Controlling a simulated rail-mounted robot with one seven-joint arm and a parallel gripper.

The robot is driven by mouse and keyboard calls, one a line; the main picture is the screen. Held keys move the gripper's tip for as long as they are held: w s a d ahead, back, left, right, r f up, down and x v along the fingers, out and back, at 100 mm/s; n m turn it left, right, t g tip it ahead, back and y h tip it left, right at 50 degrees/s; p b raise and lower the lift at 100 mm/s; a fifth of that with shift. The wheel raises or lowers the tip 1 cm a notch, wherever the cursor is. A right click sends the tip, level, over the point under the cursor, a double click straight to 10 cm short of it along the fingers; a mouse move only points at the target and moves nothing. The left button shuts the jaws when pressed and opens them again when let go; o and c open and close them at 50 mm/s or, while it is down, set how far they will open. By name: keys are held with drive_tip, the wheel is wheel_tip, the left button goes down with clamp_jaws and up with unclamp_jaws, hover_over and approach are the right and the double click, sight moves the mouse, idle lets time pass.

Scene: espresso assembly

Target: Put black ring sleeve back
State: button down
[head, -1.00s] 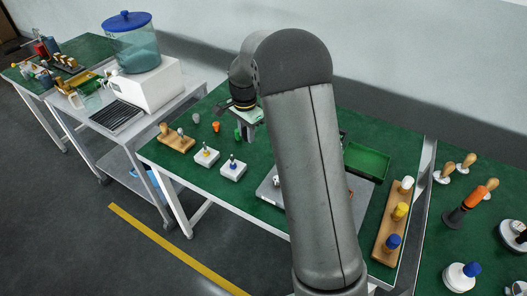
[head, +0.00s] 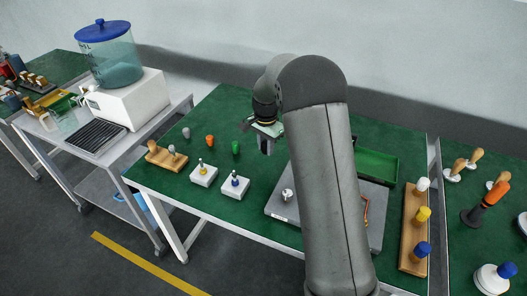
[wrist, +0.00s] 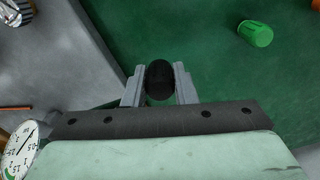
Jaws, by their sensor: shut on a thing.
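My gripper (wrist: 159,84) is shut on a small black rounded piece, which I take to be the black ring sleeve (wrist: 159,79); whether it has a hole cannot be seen. In the head view my gripper (head: 266,145) hangs over the green table (head: 215,118), right of the standing green piece (head: 235,147). In the wrist view the held piece is over green table surface, close to the edge of a grey plate (wrist: 60,60). Much of the plate is hidden by my arm in the head view.
An orange piece (head: 210,141) and a grey piece (head: 186,133) stand left of the green one. Two white blocks (head: 203,177) (head: 235,189) and a wooden holder (head: 165,159) are nearer. A green tray (head: 378,167) and a wooden rack (head: 414,235) are right. A dial gauge (wrist: 18,150) shows low left.

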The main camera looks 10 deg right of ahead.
sight(263, 161)
drive_tip(key=w+f, duration=0.2)
drive_tip(key=shift+w+a+f, duration=0.15)
drive_tip(key=shift+w+f, duration=0.05)
drive_tip(key=shift+f, duration=0.2)
drive_tip(key=shift+f+p, duration=0.35)
drive_tip(key=shift+f, duration=1.2)
drive_tip(key=shift+f, duration=0.2)
drive_tip(key=c, duration=1.2)
unclamp_jaws()
drive_tip(key=shift+o, duration=0.2)
drive_tip(key=shift+r, duration=0.15)
